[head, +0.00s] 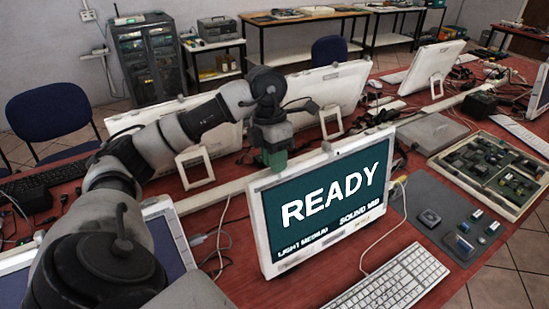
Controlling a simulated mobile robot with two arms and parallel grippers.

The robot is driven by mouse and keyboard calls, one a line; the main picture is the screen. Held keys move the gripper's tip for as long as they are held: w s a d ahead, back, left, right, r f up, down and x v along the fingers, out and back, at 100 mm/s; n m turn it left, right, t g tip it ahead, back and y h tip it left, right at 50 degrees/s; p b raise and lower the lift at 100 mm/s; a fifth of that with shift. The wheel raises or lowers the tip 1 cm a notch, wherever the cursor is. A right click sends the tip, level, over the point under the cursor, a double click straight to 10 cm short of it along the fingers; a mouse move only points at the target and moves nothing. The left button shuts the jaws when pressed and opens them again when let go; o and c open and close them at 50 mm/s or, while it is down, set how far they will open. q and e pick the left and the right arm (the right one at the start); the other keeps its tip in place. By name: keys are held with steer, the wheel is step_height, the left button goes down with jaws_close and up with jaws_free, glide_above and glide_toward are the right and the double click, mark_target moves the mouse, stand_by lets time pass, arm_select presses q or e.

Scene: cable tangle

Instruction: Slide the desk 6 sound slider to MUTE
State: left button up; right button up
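A white-framed monitor (328,194) stands on the red table. Its dark teal screen reads READY in large letters, with "LIGHT MEDIUM" and "SOUND MID" along the bottom. No sound slider can be made out clearly in the head view, nor a desk number. My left arm comes in from the left and bends down at the top. My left gripper (273,160) points down at the upper left edge of the monitor. Its fingers are too small and dark to tell open from shut, and contact with the monitor is unclear. My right gripper is not in view.
A white keyboard (388,281) lies in front of the monitor. A grey mat (412,195) with small dark devices lies to the right. Behind it is a tray of electronic parts (437,161). Other monitors (327,88) stand behind. Loose cables cross the table.

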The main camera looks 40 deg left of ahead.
mark_target(256, 177)
arm_select(q)
jaws_close()
steer(key=shift+s+a+f, duration=0.1)
steer(key=shift+s, duration=0.1)
steer(key=s+b, duration=0.1)
steer(key=s, duration=0.1)
steer(key=s+a+b, duration=0.1)
steer(key=s+b, duration=0.1)
steer(key=shift+s, duration=0.1)
steer(key=shift+o, duration=2.2)
jaws_free()
steer(key=o, duration=0.3)
steer(key=shift+s, duration=0.1)
